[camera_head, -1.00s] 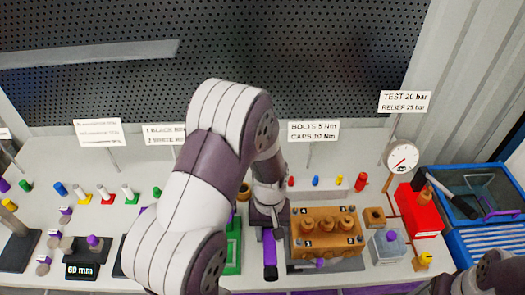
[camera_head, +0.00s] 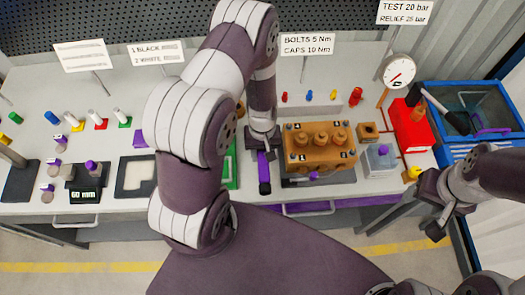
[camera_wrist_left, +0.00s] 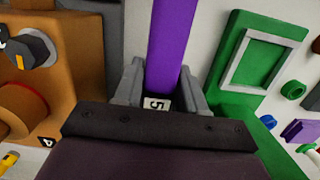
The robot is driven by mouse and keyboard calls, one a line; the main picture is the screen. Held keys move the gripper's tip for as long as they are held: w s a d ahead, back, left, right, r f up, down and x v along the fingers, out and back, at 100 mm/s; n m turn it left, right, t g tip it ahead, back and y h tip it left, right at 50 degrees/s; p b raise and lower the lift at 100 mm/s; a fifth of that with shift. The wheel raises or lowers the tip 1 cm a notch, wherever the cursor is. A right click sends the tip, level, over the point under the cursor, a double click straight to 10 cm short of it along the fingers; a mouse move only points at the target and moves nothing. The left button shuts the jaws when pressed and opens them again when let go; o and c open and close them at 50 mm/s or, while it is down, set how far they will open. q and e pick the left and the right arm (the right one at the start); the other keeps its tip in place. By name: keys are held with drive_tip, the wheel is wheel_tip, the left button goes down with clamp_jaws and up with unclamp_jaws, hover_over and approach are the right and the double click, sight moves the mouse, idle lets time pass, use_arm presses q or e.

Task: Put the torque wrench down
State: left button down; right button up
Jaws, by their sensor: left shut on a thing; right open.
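The torque wrench (camera_head: 264,172) has a purple body and a dark end. My left gripper (camera_head: 262,140) points down and is shut on it, just left of the orange-brown pump block (camera_head: 320,164). In the left wrist view the wrench (camera_wrist_left: 166,45) is a purple bar between the fingers (camera_wrist_left: 160,85), with a white "5" label at the grip. Whether its underside touches the bench cannot be told. My right gripper (camera_head: 436,218) is open and empty, in front of the bench at the right.
A green-framed tray (camera_wrist_left: 265,55) lies beside the wrench, partly behind my left arm in the head view. A gauge (camera_head: 398,71), a red box (camera_head: 412,128) and a blue-rimmed bin (camera_head: 425,90) stand right of the pump. Small coloured parts stand along the back.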

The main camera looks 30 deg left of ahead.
use_arm(q)
drive_tip(key=shift+f, duration=0.15)
drive_tip(key=c, duration=0.6)
unclamp_jaws()
drive_tip(key=shift+w, duration=0.15)
drive_tip(key=shift+c, duration=0.2)
wheel_tip(320, 180, up, 14)
drive_tip(key=f+b, duration=0.1)
drive_tip(key=b, duration=0.1)
drive_tip(key=s+d+r+m+t, duration=0.2)
drive_tip(key=s+r+m, duration=0.2)
drive_tip(key=r+m, duration=0.2)
drive_tip(key=shift+d+r+t+y, duration=0.2)
drive_tip(key=shift+r+t+y, duration=0.1)
drive_tip(key=shift+r, duration=0.15)
